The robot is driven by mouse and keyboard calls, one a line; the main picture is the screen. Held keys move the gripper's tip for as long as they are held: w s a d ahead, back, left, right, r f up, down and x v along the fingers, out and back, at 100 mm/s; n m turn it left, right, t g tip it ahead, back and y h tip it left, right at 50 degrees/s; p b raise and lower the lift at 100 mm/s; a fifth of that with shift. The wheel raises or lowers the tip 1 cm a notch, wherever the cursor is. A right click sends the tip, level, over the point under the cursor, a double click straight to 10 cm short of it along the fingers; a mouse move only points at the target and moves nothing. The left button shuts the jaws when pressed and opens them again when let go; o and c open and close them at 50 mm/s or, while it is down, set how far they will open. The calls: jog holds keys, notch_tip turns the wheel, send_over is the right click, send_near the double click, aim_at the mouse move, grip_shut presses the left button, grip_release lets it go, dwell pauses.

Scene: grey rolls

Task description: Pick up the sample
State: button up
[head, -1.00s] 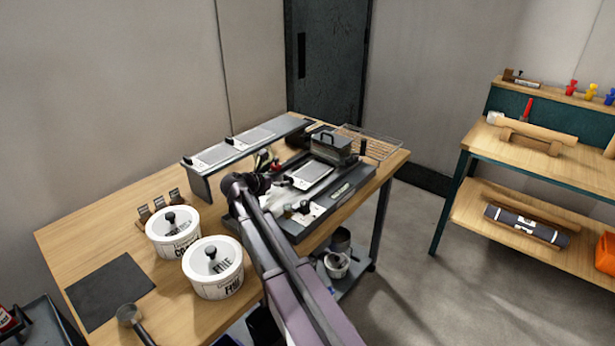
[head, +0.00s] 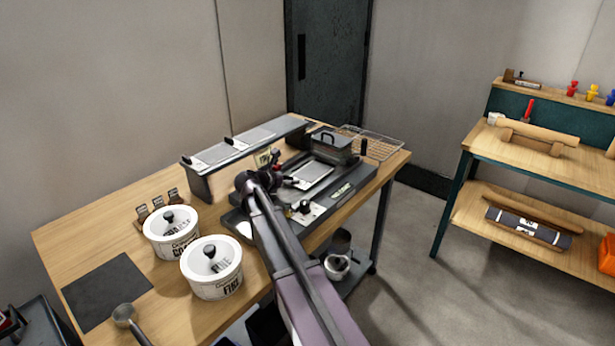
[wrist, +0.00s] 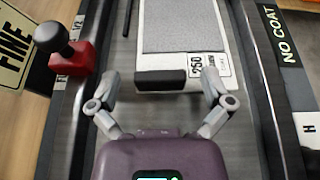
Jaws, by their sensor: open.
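The sample is a white plate with a grey sheet on it, a printed label reading 250 or 360 and a black block at its near end. It lies in the dark tray in the head view (head: 312,174) and fills the top middle of the wrist view (wrist: 185,25). My gripper (wrist: 162,80) is open, its two fingertips on either side of the black block (wrist: 167,80), with a gap visible at the left finger. Whether the right finger touches the plate I cannot tell. In the head view my wrist partly hides the gripper (head: 290,182).
A red block with a black knob (wrist: 72,58) stands left of the gripper. A card reading FINE (wrist: 14,45) is beyond it. The raised shelf (head: 215,158) with similar plates stands behind. Two white lidded pots (head: 212,275) stand front left. A wire rack (head: 375,143) is at right.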

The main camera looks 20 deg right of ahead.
jog(key=c, duration=1.3)
jog(key=shift+r, duration=0.2)
jog(key=shift+c, duration=0.2)
notch_tip(320, 180, up, 10)
jog(key=p, duration=1)
jog(key=shift+f, duration=0.15)
